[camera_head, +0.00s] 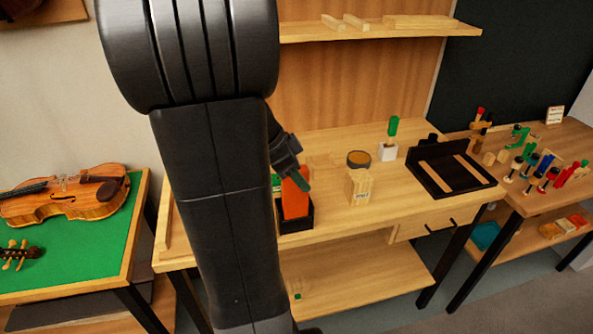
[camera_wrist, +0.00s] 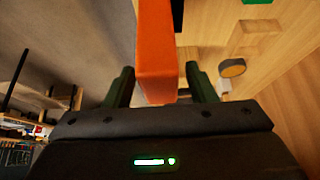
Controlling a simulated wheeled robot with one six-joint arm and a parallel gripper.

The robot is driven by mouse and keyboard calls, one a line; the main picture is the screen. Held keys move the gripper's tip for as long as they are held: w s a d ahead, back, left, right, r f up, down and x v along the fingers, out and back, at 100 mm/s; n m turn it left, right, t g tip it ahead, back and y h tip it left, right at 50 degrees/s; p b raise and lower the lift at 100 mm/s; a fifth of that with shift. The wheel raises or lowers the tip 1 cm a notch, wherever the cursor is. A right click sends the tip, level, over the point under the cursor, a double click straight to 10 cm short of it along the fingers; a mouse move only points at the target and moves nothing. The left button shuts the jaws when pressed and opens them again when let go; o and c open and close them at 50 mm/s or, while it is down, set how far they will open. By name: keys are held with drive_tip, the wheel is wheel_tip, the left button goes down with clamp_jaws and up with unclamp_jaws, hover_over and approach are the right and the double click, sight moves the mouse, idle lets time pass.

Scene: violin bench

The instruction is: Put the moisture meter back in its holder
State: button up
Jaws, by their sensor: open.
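The moisture meter, seen as an orange upright block (camera_head: 294,200), stands in a black open-topped holder (camera_head: 298,224) on the workbench, left of its middle. It looks nearly upright; how deep it sits is partly hidden by my arm. My gripper (camera_head: 297,172) is at the meter's top, partly hidden behind my arm. In the wrist view the orange meter (camera_wrist: 157,50) lies between the two spread dark green fingers of my gripper (camera_wrist: 160,84). Gaps show on both sides of it. A dark edge, perhaps the holder (camera_wrist: 178,14), shows beside it.
On the workbench (camera_head: 345,225) stand a small wooden box (camera_head: 360,187), a round tin (camera_head: 358,159), a green-handled tool in a white block (camera_head: 390,143) and a black tray (camera_head: 442,183). A violin (camera_head: 75,195) lies on the left table. Clear bench lies right of the holder.

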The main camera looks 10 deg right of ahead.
drive_tip(key=shift+r, duration=0.15)
drive_tip(key=shift+r+p, duration=0.6)
drive_tip(key=shift+p, duration=0.35)
drive_tip(key=v, duration=1.1)
drive_tip(key=shift+a+r+b, duration=0.2)
drive_tip(key=shift+r+b, duration=0.1)
drive_tip(key=shift+b, duration=0.1)
